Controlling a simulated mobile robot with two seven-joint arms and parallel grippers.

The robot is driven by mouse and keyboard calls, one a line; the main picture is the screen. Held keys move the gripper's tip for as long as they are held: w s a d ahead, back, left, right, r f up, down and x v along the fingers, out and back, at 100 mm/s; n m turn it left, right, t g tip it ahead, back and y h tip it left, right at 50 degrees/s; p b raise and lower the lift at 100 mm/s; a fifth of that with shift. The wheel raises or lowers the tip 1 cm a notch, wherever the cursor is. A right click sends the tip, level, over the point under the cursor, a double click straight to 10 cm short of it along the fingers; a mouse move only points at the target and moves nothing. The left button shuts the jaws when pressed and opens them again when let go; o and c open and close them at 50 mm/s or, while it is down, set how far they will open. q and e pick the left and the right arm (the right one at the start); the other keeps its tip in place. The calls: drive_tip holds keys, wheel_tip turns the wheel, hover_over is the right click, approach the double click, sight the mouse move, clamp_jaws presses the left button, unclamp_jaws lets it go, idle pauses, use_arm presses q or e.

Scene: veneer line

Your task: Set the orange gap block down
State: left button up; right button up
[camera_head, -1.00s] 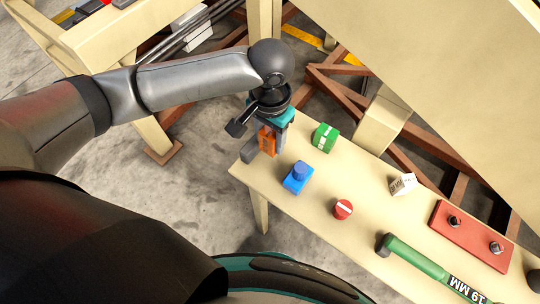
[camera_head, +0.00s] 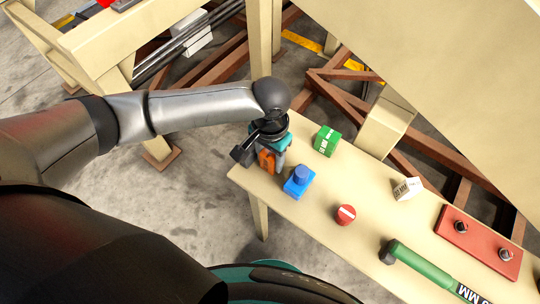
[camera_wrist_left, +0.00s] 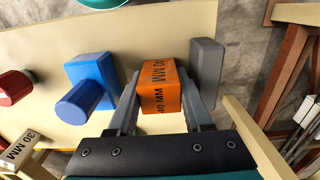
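The orange gap block (camera_head: 266,161) is in my left gripper (camera_head: 272,164) at the near-left end of the table (camera_head: 312,233). In the left wrist view the orange block (camera_wrist_left: 159,88), marked 40 MM, sits between the two fingers (camera_wrist_left: 160,95), which touch its sides. It is low over the tabletop; I cannot tell whether its underside touches the table. A grey block (camera_wrist_left: 206,72) stands just beside the right finger in the wrist view. My right gripper is not in view.
A blue block with a round knob (camera_head: 299,181) is close to the gripper. A green block (camera_head: 327,141), a red cylinder (camera_head: 346,215), a white block (camera_head: 407,188), a red plate (camera_head: 478,242) and a green-handled tool (camera_head: 420,262) lie further along. The table edge is close by.

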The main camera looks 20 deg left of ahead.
sight(270, 153)
use_arm(q)
drive_tip(key=shift+o, duration=0.8)
drive_tip(key=shift+r, duration=0.15)
wheel_tip(270, 153, up, 12)
drive_tip(key=p, duration=0.3)
drive_tip(key=shift+p, duration=0.4)
